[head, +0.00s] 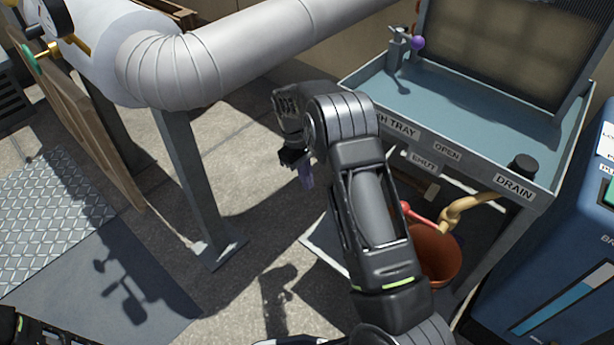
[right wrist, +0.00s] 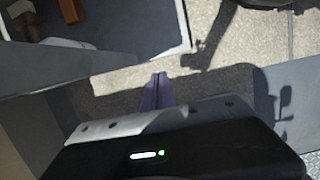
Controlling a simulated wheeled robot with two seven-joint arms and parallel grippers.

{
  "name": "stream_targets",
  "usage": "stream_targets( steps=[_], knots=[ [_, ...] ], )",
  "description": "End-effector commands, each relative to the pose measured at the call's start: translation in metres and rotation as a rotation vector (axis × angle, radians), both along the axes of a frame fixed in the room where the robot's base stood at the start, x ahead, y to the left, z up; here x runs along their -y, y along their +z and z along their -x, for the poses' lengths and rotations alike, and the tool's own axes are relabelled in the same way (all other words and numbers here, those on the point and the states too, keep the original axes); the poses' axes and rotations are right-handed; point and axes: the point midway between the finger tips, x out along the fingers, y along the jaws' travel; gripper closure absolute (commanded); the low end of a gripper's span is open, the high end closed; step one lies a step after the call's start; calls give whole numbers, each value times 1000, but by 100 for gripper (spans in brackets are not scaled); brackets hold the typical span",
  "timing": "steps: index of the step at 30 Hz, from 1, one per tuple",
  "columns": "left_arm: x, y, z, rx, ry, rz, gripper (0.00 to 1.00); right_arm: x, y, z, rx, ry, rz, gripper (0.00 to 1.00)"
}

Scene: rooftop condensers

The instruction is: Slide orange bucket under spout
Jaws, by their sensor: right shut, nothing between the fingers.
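The orange bucket (head: 440,256) stands low under the front of the wash tray in the head view, its left side hidden behind my right arm. The tan curved spout (head: 467,207) comes down from the tray's drain end, and its mouth overlaps the bucket's far rim in the picture. I cannot tell whether it is directly above the opening. My right gripper (head: 304,174) has purple fingers, shut and empty, over the paving left of the bucket and apart from it. The fingers also show in the right wrist view (right wrist: 157,92). My left gripper is not in view.
The blue-grey tray (head: 470,112) with labels overhangs the bucket. A red lever (head: 418,216) sits beside the spout. A grey post (head: 192,185) carries a large pipe (head: 210,65) at left. A blue machine (head: 560,240) stands at right. Paving left of the gripper is clear.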

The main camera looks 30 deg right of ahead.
Motion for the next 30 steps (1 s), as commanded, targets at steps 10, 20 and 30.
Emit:
stream_targets(
  steps=[10, 20, 30],
  knots=[
    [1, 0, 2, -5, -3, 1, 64, 0, 1, 0, 0, 0, 1, 100],
    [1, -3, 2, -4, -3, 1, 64, -15, -14, 1, -27, 33, 5, 100],
    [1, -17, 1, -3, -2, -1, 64, 32, -127, 107, -422, 69, 408, 100]
  ],
)
